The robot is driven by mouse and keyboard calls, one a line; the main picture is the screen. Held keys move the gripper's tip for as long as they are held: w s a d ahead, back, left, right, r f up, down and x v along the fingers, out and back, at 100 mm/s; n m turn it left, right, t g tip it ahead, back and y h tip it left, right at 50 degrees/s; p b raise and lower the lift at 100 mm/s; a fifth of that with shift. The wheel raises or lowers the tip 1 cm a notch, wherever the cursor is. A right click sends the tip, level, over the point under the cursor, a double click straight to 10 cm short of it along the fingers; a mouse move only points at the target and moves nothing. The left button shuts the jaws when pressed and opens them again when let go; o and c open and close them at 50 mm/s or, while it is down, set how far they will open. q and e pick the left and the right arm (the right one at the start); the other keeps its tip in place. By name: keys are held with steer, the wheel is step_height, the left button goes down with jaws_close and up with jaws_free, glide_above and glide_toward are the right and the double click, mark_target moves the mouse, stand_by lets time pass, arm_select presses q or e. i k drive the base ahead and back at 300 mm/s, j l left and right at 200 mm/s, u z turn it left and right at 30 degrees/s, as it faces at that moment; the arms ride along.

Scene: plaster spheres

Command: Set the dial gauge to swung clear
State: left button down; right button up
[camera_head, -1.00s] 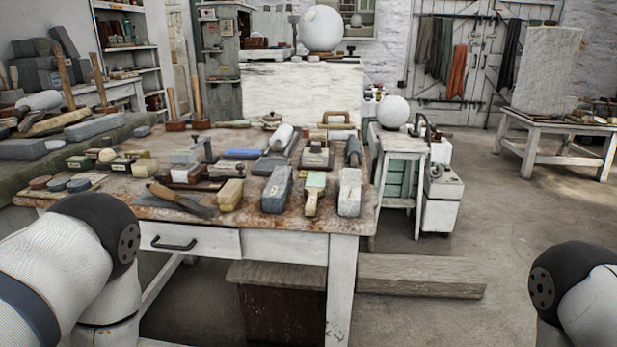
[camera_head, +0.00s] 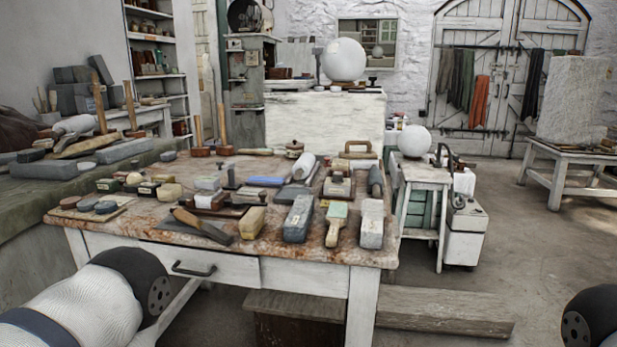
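I cannot make out a dial gauge for certain. A large white plaster sphere (camera_head: 344,60) sits on a pale block-like bench (camera_head: 325,118) at the back, with a thin dark post (camera_head: 318,62) just left of it. The post is too small to read as a gauge. A smaller white sphere (camera_head: 414,141) sits on a white stool (camera_head: 428,176), with a dark curved arm (camera_head: 443,153) standing to its right. Neither gripper shows. Only parts of my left arm at bottom left and my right arm at the bottom right edge are visible.
A worktable (camera_head: 110,218) crowded with blocks, brushes and tools stands in front of me, between me and the pale bench. A low timber beam (camera_head: 450,313) lies on the floor beside it. Open floor (camera_head: 520,240) extends to the right, towards a table (camera_head: 560,152) bearing a stone block.

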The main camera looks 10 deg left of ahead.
mark_target(211, 183)
steer(key=i+j+u, duration=0.2)
steer(key=i+j, duration=0.45)
steer(key=i+j+u, duration=0.2)
steer(key=i+j, duration=0.45)
steer(key=k+l, duration=0.2)
steer(key=k, duration=0.15)
steer(key=k+l+u, duration=0.1)
steer(key=k, duration=0.3)
steer(key=l, duration=0.1)
